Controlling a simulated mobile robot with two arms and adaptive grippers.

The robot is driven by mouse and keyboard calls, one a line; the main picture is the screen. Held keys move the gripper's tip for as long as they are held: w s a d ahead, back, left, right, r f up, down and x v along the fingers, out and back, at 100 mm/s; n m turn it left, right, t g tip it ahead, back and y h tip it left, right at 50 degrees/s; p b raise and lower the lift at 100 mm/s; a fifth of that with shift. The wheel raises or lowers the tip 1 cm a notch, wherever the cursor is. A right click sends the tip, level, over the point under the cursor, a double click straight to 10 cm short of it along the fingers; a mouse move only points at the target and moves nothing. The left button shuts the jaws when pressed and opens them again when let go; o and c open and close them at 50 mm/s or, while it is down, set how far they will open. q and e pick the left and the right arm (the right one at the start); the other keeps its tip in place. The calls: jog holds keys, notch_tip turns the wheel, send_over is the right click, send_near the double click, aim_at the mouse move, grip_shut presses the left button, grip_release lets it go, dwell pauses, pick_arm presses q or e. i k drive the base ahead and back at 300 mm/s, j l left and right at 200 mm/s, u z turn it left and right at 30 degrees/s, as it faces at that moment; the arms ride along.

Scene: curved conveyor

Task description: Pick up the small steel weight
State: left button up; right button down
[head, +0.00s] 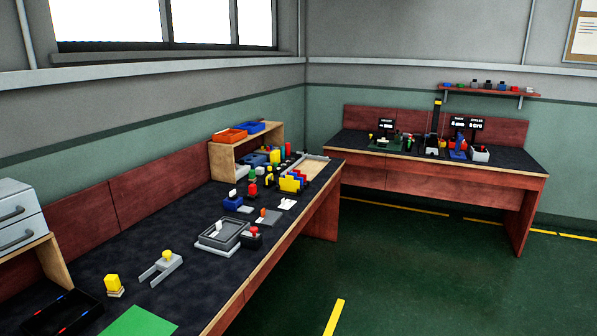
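I cannot pick out the small steel weight for certain at this distance. Small grey and dark items (475,84) stand among coloured ones on the wall shelf (490,92) at the upper right, too small to name. Several small objects also stand on the far workbench (510,161), including a green tray (384,144) and a white-edged box (480,154). Neither of my grippers shows in the head view.
A long dark-topped workbench (125,235) runs along the left wall. It carries a grey tray (222,234), a grey forked fixture (162,268), a black tray (62,314), and a wooden shelf unit (221,163). The green floor (420,270) between the benches is clear.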

aim_at(269, 184)
jog(key=z, duration=0.75)
jog(key=i, duration=4.6)
jog(key=i+l+u, duration=0.15)
jog(key=i, duration=0.25)
jog(key=i+l+u, duration=0.15)
jog(key=i, duration=0.3)
jog(key=i+l+u, duration=0.15)
jog(key=i, duration=0.25)
jog(key=l+u, duration=0.1)
jog(key=u, duration=1.7)
